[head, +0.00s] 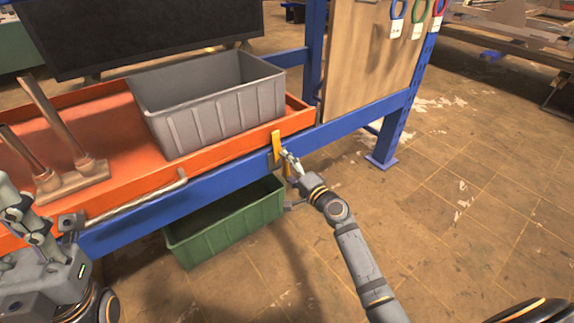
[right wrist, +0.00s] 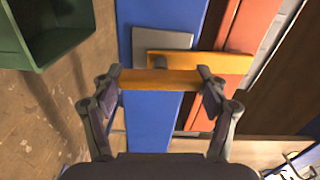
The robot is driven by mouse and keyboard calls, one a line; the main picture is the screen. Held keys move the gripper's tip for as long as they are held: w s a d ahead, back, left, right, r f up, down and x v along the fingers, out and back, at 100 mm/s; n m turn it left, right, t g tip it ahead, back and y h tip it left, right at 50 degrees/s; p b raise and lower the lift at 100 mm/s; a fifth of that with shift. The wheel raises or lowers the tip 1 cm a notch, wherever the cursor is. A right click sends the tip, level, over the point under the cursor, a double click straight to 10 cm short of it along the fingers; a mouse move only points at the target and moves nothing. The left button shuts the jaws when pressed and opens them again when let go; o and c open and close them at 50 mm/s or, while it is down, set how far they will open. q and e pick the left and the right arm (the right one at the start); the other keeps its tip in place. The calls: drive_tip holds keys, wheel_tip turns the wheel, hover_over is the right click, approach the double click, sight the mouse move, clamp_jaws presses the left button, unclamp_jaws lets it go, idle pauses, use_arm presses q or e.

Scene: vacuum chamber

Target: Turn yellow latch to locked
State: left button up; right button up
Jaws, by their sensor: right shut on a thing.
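The yellow latch (head: 277,143) is on the blue front beam of the orange-topped bench, close to the bench's right corner. In the head view its upper part stands upright against the orange rim. My right gripper (head: 288,160) is at the latch's lower part. In the right wrist view, the right gripper (right wrist: 160,80) is shut on the latch handle (right wrist: 160,79), with one fingertip at each end of the gripped piece. A grey plate (right wrist: 160,40) sits beside the latch. My left arm is at the left edge of the head view; its finger opening is unclear.
A grey bin (head: 215,112) stands on the orange bench top (head: 110,130). A green bin (head: 225,228) is below the blue beam (head: 225,165). A wooden panel (head: 365,60) stands behind on the right. The floor at right is open.

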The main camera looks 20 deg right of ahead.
drive_tip(key=shift+m, duration=0.6)
drive_tip(key=o, duration=1.7)
drive_tip(key=shift+s, duration=0.1)
drive_tip(key=shift+s+d+f, duration=0.1)
drive_tip(key=shift+s+d, duration=0.1)
drive_tip(key=shift+s, duration=0.15)
drive_tip(key=v, duration=1.1)
drive_tip(key=shift+s, duration=0.1)
